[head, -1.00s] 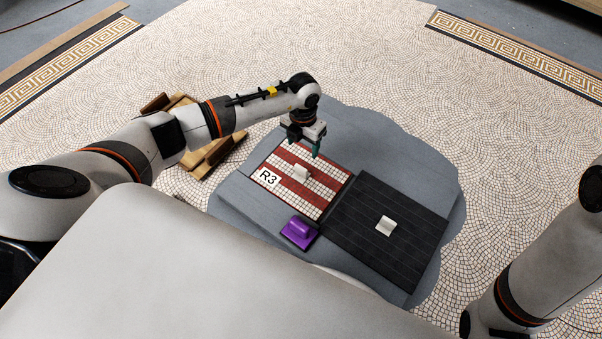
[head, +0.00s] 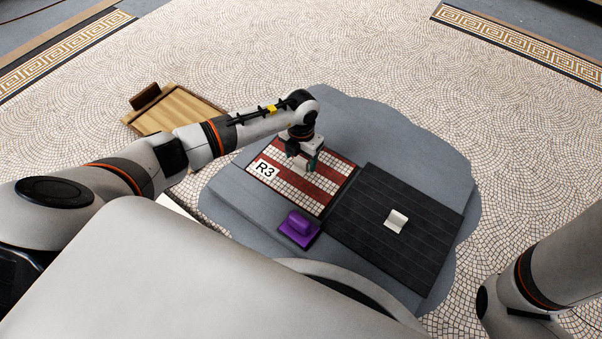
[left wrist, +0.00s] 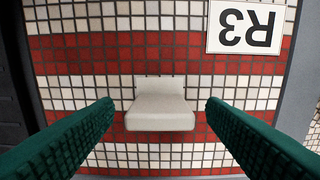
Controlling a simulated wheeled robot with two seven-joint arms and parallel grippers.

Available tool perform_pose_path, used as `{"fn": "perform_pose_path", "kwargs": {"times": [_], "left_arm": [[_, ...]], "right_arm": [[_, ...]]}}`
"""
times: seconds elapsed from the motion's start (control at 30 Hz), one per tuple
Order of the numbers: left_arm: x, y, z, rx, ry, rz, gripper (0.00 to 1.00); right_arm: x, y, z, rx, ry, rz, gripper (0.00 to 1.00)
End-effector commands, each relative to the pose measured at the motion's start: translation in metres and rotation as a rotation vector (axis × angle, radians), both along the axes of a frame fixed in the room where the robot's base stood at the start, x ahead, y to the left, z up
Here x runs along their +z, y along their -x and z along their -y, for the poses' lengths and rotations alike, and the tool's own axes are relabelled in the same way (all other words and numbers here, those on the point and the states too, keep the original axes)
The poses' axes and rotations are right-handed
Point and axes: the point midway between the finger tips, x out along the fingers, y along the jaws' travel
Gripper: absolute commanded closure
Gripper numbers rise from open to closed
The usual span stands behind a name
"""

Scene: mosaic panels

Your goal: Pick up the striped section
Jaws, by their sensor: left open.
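The striped section (head: 322,193) is a red and white tiled panel with an R3 label, lying flat on the grey patch. It also shows in the left wrist view (left wrist: 108,68). A white handle block (left wrist: 160,104) stands at its middle; in the head view my gripper mostly hides it. My left gripper (head: 307,166) is right over the panel, pointing down. In the left wrist view its green fingers (left wrist: 160,104) are apart, one on each side of the handle, with gaps to both. My right arm shows at the right edge, but its gripper is out of view.
A dark panel (head: 365,235) with a white handle (head: 396,220) lies directly right of the striped section. A purple block with a handle (head: 298,227) sits in front. A wooden tray (head: 185,103) lies behind my left arm. The grey patch (head: 400,145) is clear behind the panels.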

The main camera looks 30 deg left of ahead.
Motion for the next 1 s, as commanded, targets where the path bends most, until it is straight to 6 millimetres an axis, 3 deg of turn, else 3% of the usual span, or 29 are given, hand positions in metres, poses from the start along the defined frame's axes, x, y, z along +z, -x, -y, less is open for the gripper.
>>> {"fn": "perform_pose_path", "kwargs": {"times": [0.03, 0.27, 0.7, 1.0], "left_arm": [[-0.0088, -0.0003, 0.0000, 0.000, 0.000, 0.001, 0.35], [-0.0069, -0.0005, 0.0000, 0.000, 0.000, 0.001, 0.35], [-0.0069, -0.0005, 0.0001, 0.000, 0.000, 0.001, 1.00], [-0.0030, -0.0015, 0.0002, 0.000, 0.002, 0.004, 1.00]], "right_arm": [[-0.0083, -0.0001, 0.0000, 0.000, 0.000, 0.000, 0.64], [-0.0062, -0.0003, -0.0001, 0.000, 0.000, -0.001, 0.64], [-0.0061, -0.0004, -0.0001, 0.000, 0.000, -0.001, 0.64], [-0.0037, -0.0004, 0.0000, 0.000, 0.000, -0.001, 0.64]]}}
